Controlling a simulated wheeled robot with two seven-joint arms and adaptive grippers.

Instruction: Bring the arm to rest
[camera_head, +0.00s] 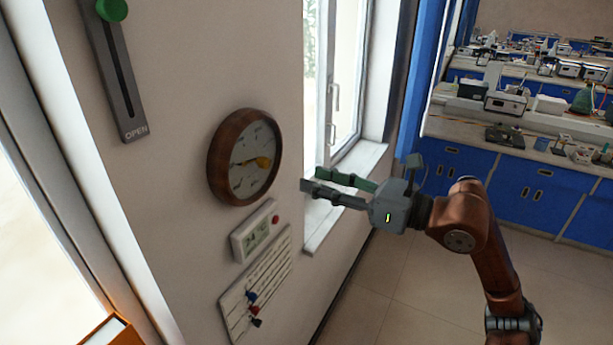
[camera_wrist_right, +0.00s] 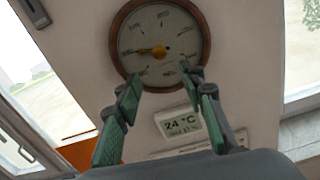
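My right gripper (camera_head: 314,184) is held out in front of the wall, to the right of a round wooden-rimmed dial (camera_head: 250,160). Its two fingers are apart with nothing between them, and it does not touch the wall. In the right wrist view the open fingers (camera_wrist_right: 163,92) point toward the dial (camera_wrist_right: 165,30), whose yellow pointer is turned to the left. My copper-coloured right arm (camera_head: 490,255) reaches in from the lower right. My left gripper is not in view.
A slider panel marked OPEN (camera_head: 122,85) with a green knob at its top is on the wall. Below the dial are a 24 °C display (camera_head: 254,234) and a board with coloured sliders (camera_head: 238,302). A window sill (camera_head: 345,190) is behind the gripper. Blue lab benches (camera_head: 520,190) stand right.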

